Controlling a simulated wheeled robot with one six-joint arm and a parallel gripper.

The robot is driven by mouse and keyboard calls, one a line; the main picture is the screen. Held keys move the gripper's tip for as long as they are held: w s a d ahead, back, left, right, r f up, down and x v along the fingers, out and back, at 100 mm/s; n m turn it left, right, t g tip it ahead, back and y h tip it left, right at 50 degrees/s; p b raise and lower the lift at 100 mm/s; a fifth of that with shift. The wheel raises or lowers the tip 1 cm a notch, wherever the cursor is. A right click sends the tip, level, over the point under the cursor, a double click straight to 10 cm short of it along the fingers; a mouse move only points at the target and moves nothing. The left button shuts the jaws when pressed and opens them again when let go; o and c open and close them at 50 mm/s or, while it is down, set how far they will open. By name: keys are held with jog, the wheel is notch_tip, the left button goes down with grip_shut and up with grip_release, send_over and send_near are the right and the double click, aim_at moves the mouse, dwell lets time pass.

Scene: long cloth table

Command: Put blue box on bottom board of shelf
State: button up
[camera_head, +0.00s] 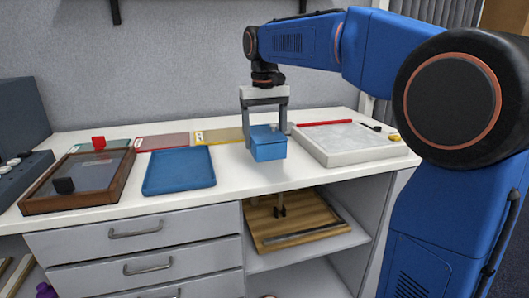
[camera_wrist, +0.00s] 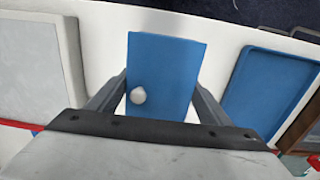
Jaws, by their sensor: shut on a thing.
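The blue box (camera_head: 268,150) is held between the fingers of my gripper (camera_head: 265,127), above the front part of the white counter. In the wrist view the blue box (camera_wrist: 165,65) sits between both fingers, with a small pale round spot on its top face. Below the counter is an open shelf; its upper board (camera_head: 345,237) carries a wooden tray-like piece (camera_head: 265,218). The bottom board (camera_head: 310,282) shows only in part at the picture's lower edge, and much of it is hidden.
A blue tray (camera_head: 180,172) lies left of the box and a pale stone-like slab tray (camera_head: 345,148) lies right of it. A framed dark board (camera_head: 60,200) is further left. Drawers (camera_head: 140,235) stand left of the shelf opening; a side panel (camera_head: 385,215) bounds its right.

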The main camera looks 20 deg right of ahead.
aim_at(265, 133)
jog(key=shift+f, duration=2.45)
jog(key=shift+f, duration=0.1)
jog(key=o, duration=1.2)
notch_tip(265, 133, up, 12)
jog(key=shift+a+f, duration=0.15)
jog(key=shift+f, duration=0.05)
jog(key=shift+r, duration=0.35)
jog(key=shift+s, duration=0.15)
